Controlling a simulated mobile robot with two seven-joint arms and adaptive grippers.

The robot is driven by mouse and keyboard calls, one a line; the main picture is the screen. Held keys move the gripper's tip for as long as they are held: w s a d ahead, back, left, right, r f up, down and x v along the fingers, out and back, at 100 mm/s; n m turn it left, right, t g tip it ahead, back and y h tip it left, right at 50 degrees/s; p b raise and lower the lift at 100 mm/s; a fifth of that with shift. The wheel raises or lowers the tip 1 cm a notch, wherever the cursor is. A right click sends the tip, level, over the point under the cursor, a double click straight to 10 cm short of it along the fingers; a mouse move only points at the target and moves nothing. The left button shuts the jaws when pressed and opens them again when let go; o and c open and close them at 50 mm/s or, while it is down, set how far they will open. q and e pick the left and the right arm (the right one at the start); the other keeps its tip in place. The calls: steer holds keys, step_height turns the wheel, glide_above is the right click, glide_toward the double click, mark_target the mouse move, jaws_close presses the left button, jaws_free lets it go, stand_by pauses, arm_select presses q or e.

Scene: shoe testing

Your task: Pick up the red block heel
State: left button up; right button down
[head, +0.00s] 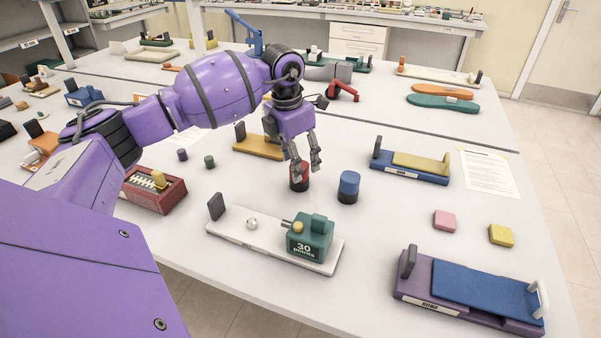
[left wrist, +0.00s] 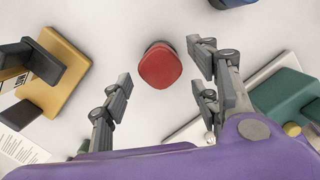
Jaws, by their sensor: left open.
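The red block heel (head: 299,184) stands upright on the white table, just below my left gripper in the head view. It has a red body and a dark base. In the left wrist view the red block heel (left wrist: 160,66) lies between the lines of the two fingers, a little beyond their tips. My left gripper (head: 306,168) is open and points down over it; its fingers show apart on both sides in the left wrist view (left wrist: 160,84). Part of the heel is hidden behind a finger in the head view. My right gripper is not in view.
A blue heel (head: 348,187) stands close to the right. A green "30 points" block (head: 310,239) sits on a pale board in front. An orange-yellow fixture (head: 260,145) stands behind left. Pink (head: 445,220) and yellow (head: 501,234) blocks lie to the right, with clear table between.

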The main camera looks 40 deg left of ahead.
arm_select(q)
steer(key=f, duration=0.4)
steer(key=shift+w+f+p, duration=0.25)
steer(key=shift+w+p, duration=0.15)
steer(key=shift+f, duration=0.25)
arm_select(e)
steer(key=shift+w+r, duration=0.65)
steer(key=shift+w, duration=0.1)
arm_select(q)
steer(key=c, duration=1.3)
steer(key=shift+o, duration=0.2)
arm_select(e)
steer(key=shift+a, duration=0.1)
arm_select(q)
steer(key=shift+w, duration=0.1)
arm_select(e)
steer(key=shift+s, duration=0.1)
